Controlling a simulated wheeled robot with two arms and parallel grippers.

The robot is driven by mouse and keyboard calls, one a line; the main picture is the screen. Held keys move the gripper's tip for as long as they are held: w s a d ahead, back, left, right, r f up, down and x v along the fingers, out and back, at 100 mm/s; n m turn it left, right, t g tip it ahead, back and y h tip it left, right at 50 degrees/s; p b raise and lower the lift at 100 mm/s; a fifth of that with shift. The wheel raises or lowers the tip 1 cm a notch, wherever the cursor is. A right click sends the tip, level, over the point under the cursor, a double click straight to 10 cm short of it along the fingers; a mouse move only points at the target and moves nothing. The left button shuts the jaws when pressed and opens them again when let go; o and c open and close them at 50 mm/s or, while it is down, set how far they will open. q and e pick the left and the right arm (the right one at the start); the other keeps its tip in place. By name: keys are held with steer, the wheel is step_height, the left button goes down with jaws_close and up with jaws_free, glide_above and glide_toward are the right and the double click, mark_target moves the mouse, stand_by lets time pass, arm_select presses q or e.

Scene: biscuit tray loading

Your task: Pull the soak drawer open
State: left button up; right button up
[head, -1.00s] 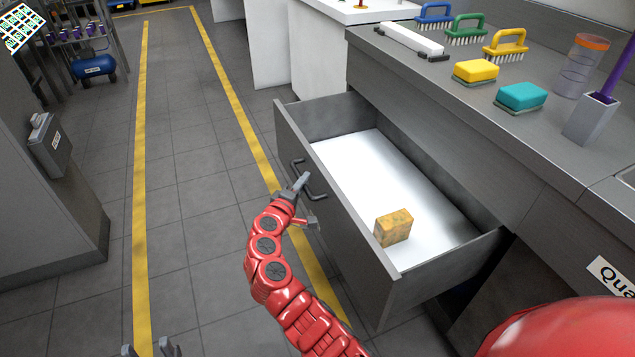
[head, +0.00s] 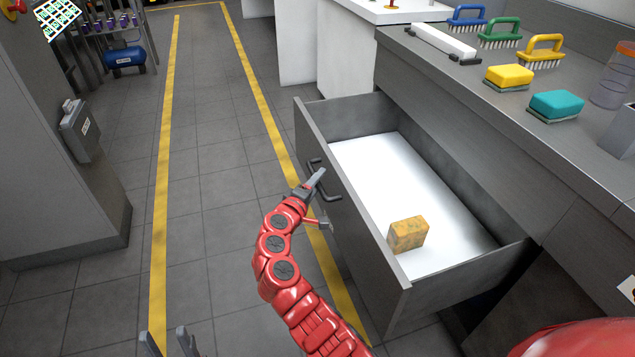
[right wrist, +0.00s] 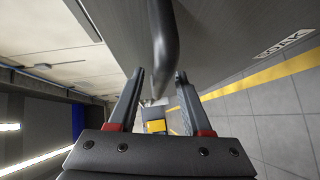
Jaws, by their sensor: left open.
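The grey soak drawer (head: 352,215) stands pulled well out from the counter in the head view. Its white bottom shows, with a mottled yellow-brown block (head: 408,234) near the front end. The dark bar handle (head: 331,195) is on its front face. My right gripper (head: 319,203) is at this handle, its fingers apart. In the right wrist view the handle (right wrist: 163,45) runs between and beyond the open fingertips (right wrist: 160,78); I cannot tell whether it touches them. A partly readable label (right wrist: 286,43) is on the drawer front. My left gripper (head: 168,342) is open and empty at the bottom left.
The counter (head: 440,85) carries a yellow sponge (head: 509,75), a teal sponge (head: 556,104) and several brushes (head: 500,32). A grey cabinet (head: 50,190) stands at the left. The tiled floor (head: 215,200) between yellow lines is clear.

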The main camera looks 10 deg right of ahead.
steer(key=p+v, duration=0.2)
steer(key=v, duration=1.5)
steer(key=shift+s, duration=0.2)
steer(key=shift+a+r, duration=0.1)
